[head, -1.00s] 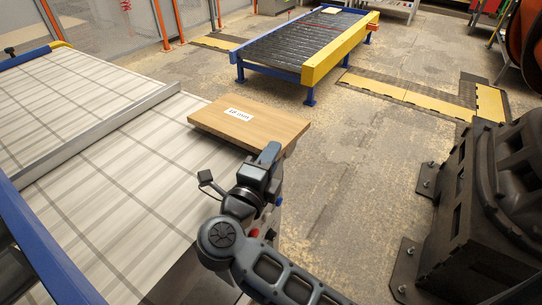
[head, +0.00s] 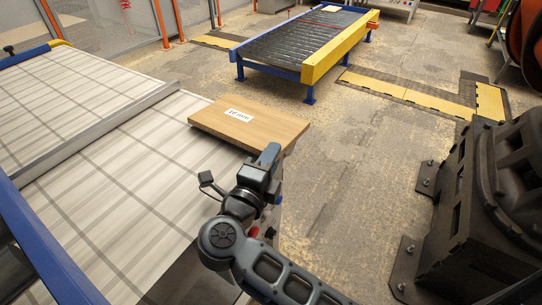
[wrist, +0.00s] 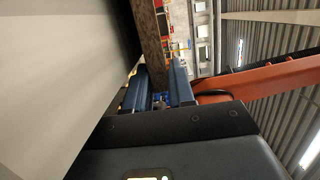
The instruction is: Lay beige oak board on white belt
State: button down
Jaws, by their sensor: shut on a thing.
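The beige oak board (head: 265,127), with a white label on top, is in the head view at the right edge of the white belt (head: 110,215). Its left part overlaps the belt in the picture and its right part is past the edge, over the floor. I cannot tell whether it touches the belt. My gripper (head: 268,158) is shut on the board's near edge. In the wrist view the board's brown edge (wrist: 150,42) runs up from between the two blue fingers of my gripper (wrist: 157,85).
A dark machine base (head: 465,220) stands at right.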

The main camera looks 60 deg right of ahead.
jog(key=shift+r, duration=0.1)
jog(key=c, duration=0.9)
grip_release()
jog(key=shift+f, duration=0.2)
jog(key=shift+c, duration=0.3)
jog(key=shift+o, duration=0.2)
jog(key=shift+r+y+p, duration=0.2)
jog(key=shift+y+p, duration=0.1)
jog(key=shift+p, duration=0.45)
jog(key=y+p, duration=0.1)
jog(key=p, duration=0.2)
jog(key=y+p, duration=0.2)
jog(key=p, duration=0.1)
jog(key=shift+a+r+g+p, duration=0.15)
jog(key=shift+r+g+p, duration=0.15)
jog(key=shift+r+g, duration=0.1)
